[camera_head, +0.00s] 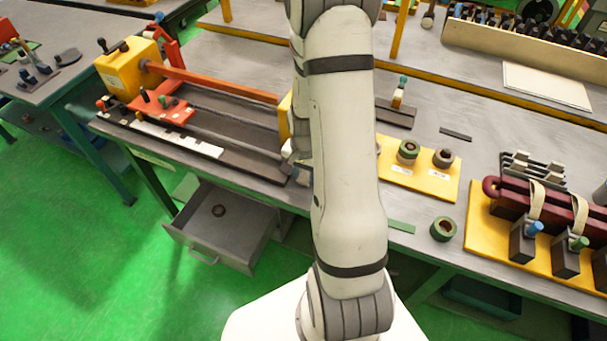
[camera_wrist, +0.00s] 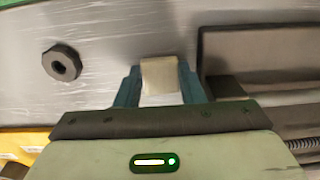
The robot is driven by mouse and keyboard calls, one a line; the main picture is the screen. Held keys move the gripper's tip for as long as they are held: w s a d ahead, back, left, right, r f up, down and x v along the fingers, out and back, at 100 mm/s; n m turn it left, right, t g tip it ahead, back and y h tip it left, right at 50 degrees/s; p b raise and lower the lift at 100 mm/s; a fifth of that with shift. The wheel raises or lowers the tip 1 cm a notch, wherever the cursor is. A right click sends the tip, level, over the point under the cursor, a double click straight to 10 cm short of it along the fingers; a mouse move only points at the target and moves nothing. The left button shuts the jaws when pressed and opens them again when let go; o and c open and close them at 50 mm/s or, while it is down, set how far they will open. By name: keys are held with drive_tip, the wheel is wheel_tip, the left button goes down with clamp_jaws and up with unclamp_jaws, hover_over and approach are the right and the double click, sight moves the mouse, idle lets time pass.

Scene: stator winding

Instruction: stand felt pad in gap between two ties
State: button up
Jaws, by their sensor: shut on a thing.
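My gripper (camera_wrist: 159,84) is shut on a small cream pad (camera_wrist: 159,70), likely the felt pad, held between its two blue-grey fingers in the wrist view. The pad is over or near a grey metal surface; I cannot tell if it touches. In the head view my own arm hides the gripper and pad. Two cream bands, which look like the ties, (camera_head: 537,198) and (camera_head: 580,214) loop over a dark red coil (camera_head: 510,187) at the right. A gap lies between them. The gripper is well left of the coil.
The coil is on a yellow base (camera_head: 485,222) with dark blocks. A green and dark ring (camera_head: 443,229) sits left of it. A yellow plate (camera_head: 440,182) holds two rings. A dark nut (camera_wrist: 62,62) and a dark bar (camera_wrist: 255,55) flank the gripper. A drawer (camera_head: 220,235) hangs open.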

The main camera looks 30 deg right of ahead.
sight(304, 179)
drive_tip(key=o, duration=0.7)
drive_tip(key=shift+f, duration=0.1)
drive_tip(key=shift+c, duration=0.2)
drive_tip(key=shift+w+r, duration=0.1)
drive_tip(key=shift+r, duration=0.6)
wheel_tip(304, 179, up, 11)
drive_tip(key=s+a+r+n+t, duration=0.3)
drive_tip(key=s+a+r+n, duration=0.7)
drive_tip(key=s+a+r, duration=0.2)
wheel_tip(304, 179, up, 2)
drive_tip(key=shift+s+a+r+n, duration=0.1)
drive_tip(key=shift+s+a+n, duration=0.2)
drive_tip(key=shift+s, duration=0.25)
drive_tip(key=shift+c, duration=0.3)
